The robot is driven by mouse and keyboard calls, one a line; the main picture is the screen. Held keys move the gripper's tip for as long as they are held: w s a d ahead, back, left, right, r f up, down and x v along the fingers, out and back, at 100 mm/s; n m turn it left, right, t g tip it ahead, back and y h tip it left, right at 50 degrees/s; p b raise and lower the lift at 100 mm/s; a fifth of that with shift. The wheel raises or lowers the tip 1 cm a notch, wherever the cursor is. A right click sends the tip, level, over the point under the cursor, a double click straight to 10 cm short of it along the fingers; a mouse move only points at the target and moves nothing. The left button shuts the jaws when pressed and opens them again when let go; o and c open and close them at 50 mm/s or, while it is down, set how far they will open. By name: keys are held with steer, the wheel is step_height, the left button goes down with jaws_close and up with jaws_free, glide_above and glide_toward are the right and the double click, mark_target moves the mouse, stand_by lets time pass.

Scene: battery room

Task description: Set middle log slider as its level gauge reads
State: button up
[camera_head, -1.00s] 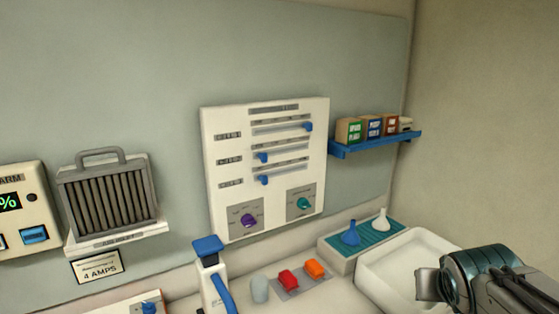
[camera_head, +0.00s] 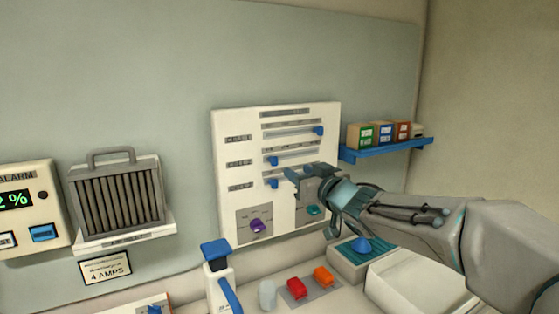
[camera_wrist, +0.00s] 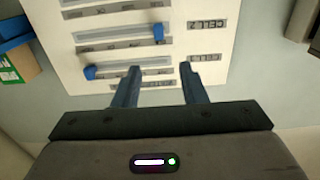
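The white log panel (camera_head: 225,180) hangs on the wall with three horizontal sliders. The middle slider's blue knob (camera_head: 273,161) is at the left of its track in the head view. The wrist view looks upside down and shows that middle knob (camera_wrist: 158,33) and the top knob (camera_wrist: 90,72). The top knob (camera_head: 319,131) is at the right; the bottom knob (camera_head: 273,184) is at the left. My gripper (camera_head: 292,180) is before the panel's lower part, near the bottom slider. Its fingers (camera_wrist: 160,69) are apart and empty. I cannot identify the level gauge.
Purple (camera_head: 257,226) and teal (camera_head: 314,210) dials are low on the panel. A blue shelf (camera_head: 385,150) with several boxes is at right. Below are a blue-topped bottle (camera_head: 216,250), red (camera_head: 297,288) and orange (camera_head: 323,276) objects, and a white basin (camera_head: 420,290).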

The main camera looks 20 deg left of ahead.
mark_target(276, 158)
steer(key=p+x, duration=0.2)
steer(key=x, duration=0.9)
steer(key=shift+w+a, duration=0.15)
steer(key=shift+w, duration=0.1)
jaws_close()
